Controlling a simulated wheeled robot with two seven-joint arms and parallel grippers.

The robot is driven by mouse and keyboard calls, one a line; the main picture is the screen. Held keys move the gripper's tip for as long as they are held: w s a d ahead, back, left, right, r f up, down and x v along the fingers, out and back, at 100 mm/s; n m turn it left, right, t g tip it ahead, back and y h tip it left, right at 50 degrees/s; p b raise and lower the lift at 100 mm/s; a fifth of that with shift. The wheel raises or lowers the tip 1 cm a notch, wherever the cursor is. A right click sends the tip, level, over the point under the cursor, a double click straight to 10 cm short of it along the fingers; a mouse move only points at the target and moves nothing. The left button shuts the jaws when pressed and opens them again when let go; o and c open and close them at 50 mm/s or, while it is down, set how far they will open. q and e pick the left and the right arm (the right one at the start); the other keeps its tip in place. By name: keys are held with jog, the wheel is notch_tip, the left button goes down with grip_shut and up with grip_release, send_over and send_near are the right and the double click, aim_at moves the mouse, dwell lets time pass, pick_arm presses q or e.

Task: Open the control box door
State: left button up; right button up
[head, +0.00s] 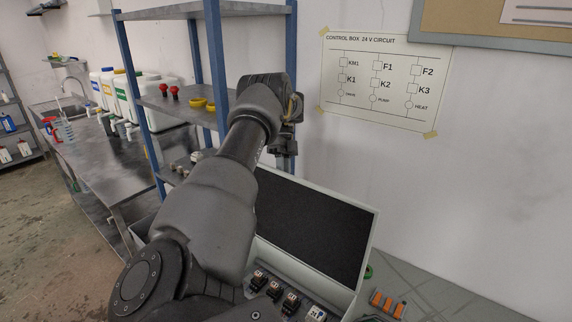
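The control box (299,266) stands low in the middle of the head view, partly hidden behind my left arm. Its door (318,226), a pale frame around a dark inner face, appears raised and leaning back toward the wall. Several small components (290,299) show in the box below it. My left gripper (290,117) is above the upper left corner of the door, in front of the shelf post. It looks apart from the door. Its fingers are turned away and partly hidden, so their opening cannot be made out. My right gripper is out of view.
A blue-post shelf rack (219,65) stands behind my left arm. A metal counter (105,165) with several white jugs (140,92) is at the left. Orange parts (388,304) lie on the grey bench right of the box. A circuit chart (383,80) hangs on the wall.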

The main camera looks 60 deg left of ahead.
pick_arm(q)
jog(key=shift+o, duration=0.8)
jog(key=shift+w+a+f, duration=0.1)
jog(key=shift+w+a, duration=0.1)
jog(key=shift+a, duration=0.1)
jog(key=v, duration=0.7)
jog(key=shift+r+p, duration=0.3)
jog(key=shift+r, duration=0.15)
jog(key=shift+w+d+f, duration=0.1)
jog(key=shift+d, duration=0.1)
